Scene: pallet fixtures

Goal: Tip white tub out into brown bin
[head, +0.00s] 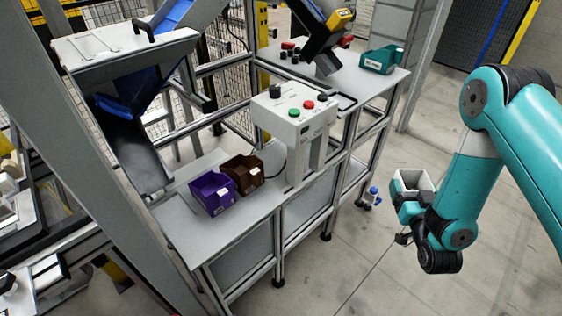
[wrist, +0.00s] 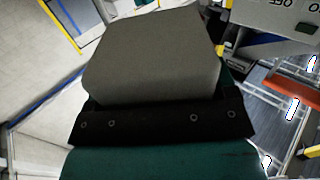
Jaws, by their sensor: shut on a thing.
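The white tub (head: 412,183) is held by my gripper (head: 410,204) out over open floor, to the right of the work table. It looks upright, with its open top showing in the head view; what is inside cannot be made out. In the wrist view the tub (wrist: 155,55) fills the middle as a grey-white block in front of my gripper (wrist: 162,122). The fingertips are hidden behind it. The brown bin (head: 245,173) stands on the table, open side up, well to the left of my gripper.
A purple bin (head: 213,193) stands directly left of the brown bin on the grey table (head: 235,225). A control box with coloured buttons (head: 294,110) rises to the right of the brown bin. A dark chute (head: 135,150) slopes down at the left. Floor between table and arm is mostly clear.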

